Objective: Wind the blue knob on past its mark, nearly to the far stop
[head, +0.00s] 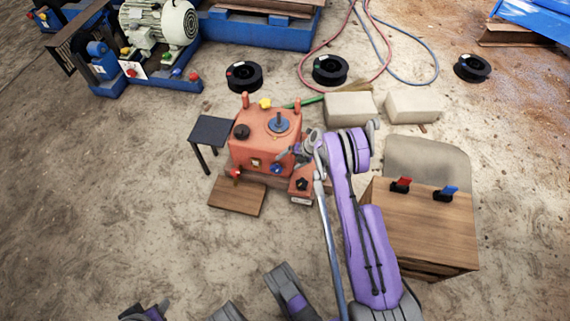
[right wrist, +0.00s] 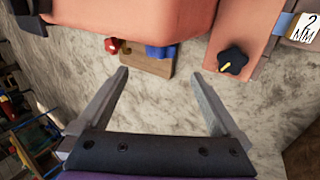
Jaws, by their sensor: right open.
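The orange machine housing (head: 262,140) stands on the ground in the middle of the head view. The blue knob (head: 277,168) is low on its front face. In the right wrist view a blue piece (right wrist: 160,51) shows below the housing's edge, partly hidden; its mark does not show. My right gripper (head: 287,157) is beside the front right of the housing, close to the blue knob. In the right wrist view its two fingers (right wrist: 162,82) are spread with nothing between them. Dark and purple parts at the head view's lower left edge may be my left gripper, cut off.
A black knob with a yellow mark (right wrist: 232,60) is on the orange block at right. A red knob (head: 235,173) is at the housing's lower left. A small dark table (head: 211,131) stands left. A wooden box (head: 420,225) with red and blue clips is right.

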